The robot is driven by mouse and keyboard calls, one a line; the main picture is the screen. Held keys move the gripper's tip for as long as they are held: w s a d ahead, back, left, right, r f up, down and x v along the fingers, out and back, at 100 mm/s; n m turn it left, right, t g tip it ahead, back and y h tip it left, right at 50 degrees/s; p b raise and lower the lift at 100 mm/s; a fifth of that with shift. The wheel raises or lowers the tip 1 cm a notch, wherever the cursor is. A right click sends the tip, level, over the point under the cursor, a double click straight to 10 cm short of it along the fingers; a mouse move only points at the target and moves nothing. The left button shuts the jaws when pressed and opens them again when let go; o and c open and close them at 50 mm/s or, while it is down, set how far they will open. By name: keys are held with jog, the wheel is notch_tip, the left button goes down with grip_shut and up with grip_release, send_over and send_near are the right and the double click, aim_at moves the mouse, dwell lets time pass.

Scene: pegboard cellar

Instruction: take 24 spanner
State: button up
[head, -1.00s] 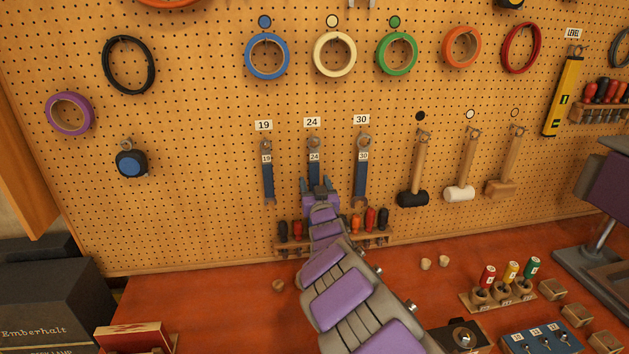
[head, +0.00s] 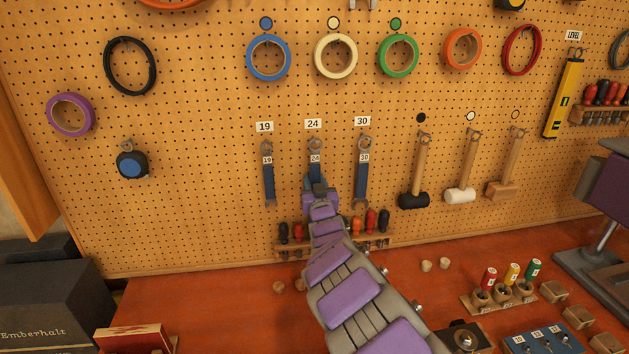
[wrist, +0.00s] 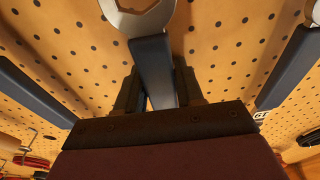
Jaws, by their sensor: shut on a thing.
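The 24 spanner (head: 315,155) hangs on the pegboard under the label 24, between the 19 spanner (head: 268,178) and the 30 spanner (head: 361,180). It has a dark blue handle and a grey ring end at the top. My gripper (head: 316,182) is at its lower handle and hides its lower end. In the wrist view my gripper (wrist: 155,88) has its fingers closed on both sides of the blue handle of the 24 spanner (wrist: 152,60). The neighbouring blue handles lie apart from the fingers, to left and right.
A rack of screwdrivers (head: 371,222) is on the board just below, partly behind my arm. Several mallets (head: 413,198) hang to the right. The red bench (head: 220,300) has free room at the left, with small wooden pieces near my arm.

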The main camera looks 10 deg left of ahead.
grip_shut()
jog(key=shift+r, duration=0.15)
jog(key=shift+r, duration=0.65)
jog(key=r+p+v, duration=0.2)
jog(key=v, duration=1.6)
jog(key=shift+r, duration=0.35)
jog(key=shift+s, duration=0.1)
jog(key=shift+o, duration=2.1)
grip_release()
grip_shut()
jog(key=shift+d, duration=0.1)
